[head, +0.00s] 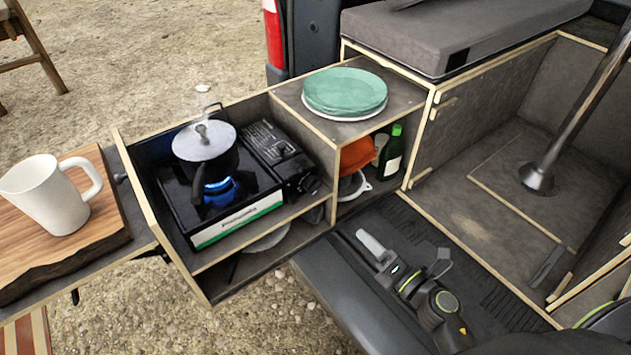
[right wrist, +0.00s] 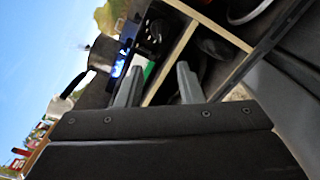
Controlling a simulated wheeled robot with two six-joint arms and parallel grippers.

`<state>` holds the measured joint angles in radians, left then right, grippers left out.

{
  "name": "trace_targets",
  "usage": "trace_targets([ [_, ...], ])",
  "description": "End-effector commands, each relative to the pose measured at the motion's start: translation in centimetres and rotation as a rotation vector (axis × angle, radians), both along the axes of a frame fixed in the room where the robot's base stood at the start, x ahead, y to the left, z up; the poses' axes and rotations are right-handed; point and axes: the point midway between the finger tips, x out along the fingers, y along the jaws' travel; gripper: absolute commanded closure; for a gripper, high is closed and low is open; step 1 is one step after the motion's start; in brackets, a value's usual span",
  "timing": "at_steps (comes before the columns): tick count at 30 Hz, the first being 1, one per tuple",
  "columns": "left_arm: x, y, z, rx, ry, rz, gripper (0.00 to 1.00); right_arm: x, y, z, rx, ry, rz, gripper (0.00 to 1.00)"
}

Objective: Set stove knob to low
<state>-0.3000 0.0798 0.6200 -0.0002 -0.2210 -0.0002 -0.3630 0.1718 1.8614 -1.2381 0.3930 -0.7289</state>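The portable gas stove (head: 225,213) sits in the pull-out wooden drawer unit, with a blue flame burning under a lidded grey pot (head: 205,148). The stove knob (head: 311,184) is a small dark shape at the front of the stove's black right-hand section; its setting is too small to read. My right gripper (head: 403,246) is over the van's tailgate, in front and to the right of the stove, apart from the knob. Its two fingers are spread and empty in the right wrist view (right wrist: 159,78). The stove's flame also shows there. My left gripper is not in view.
Green plates (head: 345,90) are stacked on the box right of the stove. A green bottle (head: 391,152) and an orange item (head: 357,153) stand in the compartment below. A white mug (head: 50,193) stands on a wooden board (head: 100,235) at the left.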

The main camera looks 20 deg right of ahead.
Motion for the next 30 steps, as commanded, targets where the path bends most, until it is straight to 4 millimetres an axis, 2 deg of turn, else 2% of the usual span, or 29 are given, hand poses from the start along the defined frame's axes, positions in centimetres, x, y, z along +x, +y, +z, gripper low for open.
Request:
trace_targets([
  [5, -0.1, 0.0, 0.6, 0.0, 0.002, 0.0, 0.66, 1.7, 0.6, 0.2, 0.0, -0.002, 0.0, 0.66],
  [15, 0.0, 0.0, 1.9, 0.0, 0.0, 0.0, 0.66, 8.1, 3.0, 0.2, 0.002, -0.003, 0.0, 0.66],
  [24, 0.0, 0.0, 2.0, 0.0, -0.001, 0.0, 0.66, 13.5, 4.9, 0.1, 0.002, -0.002, 0.0, 0.66],
  [30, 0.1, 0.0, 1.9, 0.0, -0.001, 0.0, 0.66, 15.6, 5.7, 0.0, 0.003, -0.001, -0.001, 0.66],
])
